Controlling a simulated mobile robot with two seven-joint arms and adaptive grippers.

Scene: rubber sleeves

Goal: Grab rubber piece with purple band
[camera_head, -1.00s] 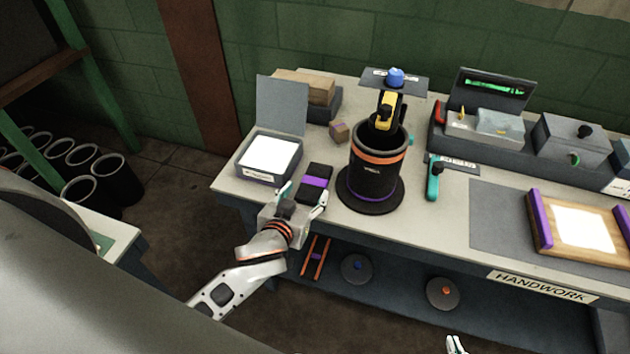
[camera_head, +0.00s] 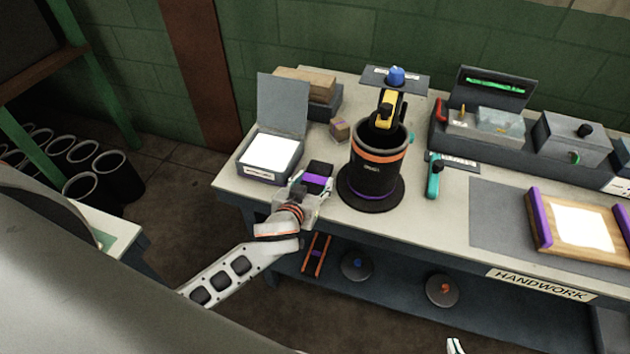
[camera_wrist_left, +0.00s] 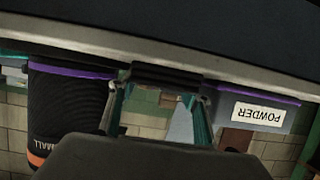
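The black rubber piece with a purple band (camera_head: 319,170) lies near the front edge of the bench in the head view, left of the black cylinder. My left gripper (camera_head: 311,192) is at its near end, with a finger on either side. In the left wrist view, the dark piece (camera_wrist_left: 165,75) shows edge-on between the teal fingertips, spanning nearly the whole gap. Whether the fingers press on it is unclear. Only a small tip of my right gripper (camera_head: 455,346) shows at the bottom edge.
The black cylinder (camera_head: 375,172) with an orange rim stands close on the right. An open powder box (camera_head: 268,175) is on the left and shows in the wrist view (camera_wrist_left: 250,115). A teal-handled tool (camera_head: 433,178) and a wooden board (camera_head: 545,230) lie further right.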

